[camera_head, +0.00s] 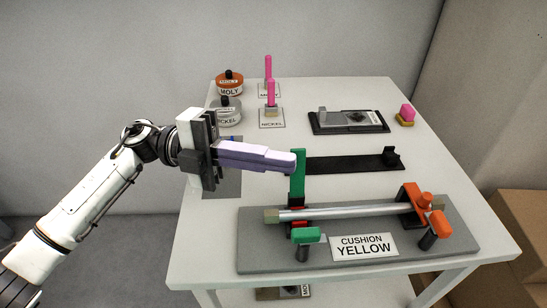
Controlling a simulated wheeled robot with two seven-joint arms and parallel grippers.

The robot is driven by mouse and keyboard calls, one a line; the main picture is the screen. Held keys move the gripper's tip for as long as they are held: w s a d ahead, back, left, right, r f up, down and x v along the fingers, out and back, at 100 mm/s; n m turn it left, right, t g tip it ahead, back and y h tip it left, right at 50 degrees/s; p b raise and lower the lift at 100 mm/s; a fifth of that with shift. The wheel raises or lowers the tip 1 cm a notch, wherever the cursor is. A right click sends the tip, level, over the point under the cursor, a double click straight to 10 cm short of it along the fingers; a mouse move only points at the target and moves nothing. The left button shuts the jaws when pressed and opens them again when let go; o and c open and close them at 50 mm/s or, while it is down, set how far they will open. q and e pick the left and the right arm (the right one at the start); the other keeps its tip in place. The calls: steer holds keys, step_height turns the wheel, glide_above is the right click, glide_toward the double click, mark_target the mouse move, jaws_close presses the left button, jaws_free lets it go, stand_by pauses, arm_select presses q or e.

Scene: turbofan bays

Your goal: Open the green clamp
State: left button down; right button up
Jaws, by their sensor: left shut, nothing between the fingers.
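The green clamp (298,180) stands at the left end of the grey fixture board (250,232) near the table's front. Its green upright part points up, and a green-topped knob (305,235) sits in front of it. A silver rod (350,212) runs from the green clamp to an orange clamp (418,199) on the right. My left gripper (293,162) is shut and empty. Its lilac fingers reach in from the left, with the tips at the top of the green upright; whether they touch it I cannot tell. My right gripper is not in view.
A black strip holder (345,163) lies just behind the green clamp. Two labelled jars (229,84), pink-handled brushes (271,93) and a black tray (348,121) stand farther back. A "CUSHION YELLOW" label (362,247) lies on the board. The table's front right is clear.

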arm_select(q)
steer(key=b+v, duration=0.1)
steer(key=v, duration=0.9)
steer(key=shift+a+b, duration=0.15)
steer(key=shift+b, duration=0.2)
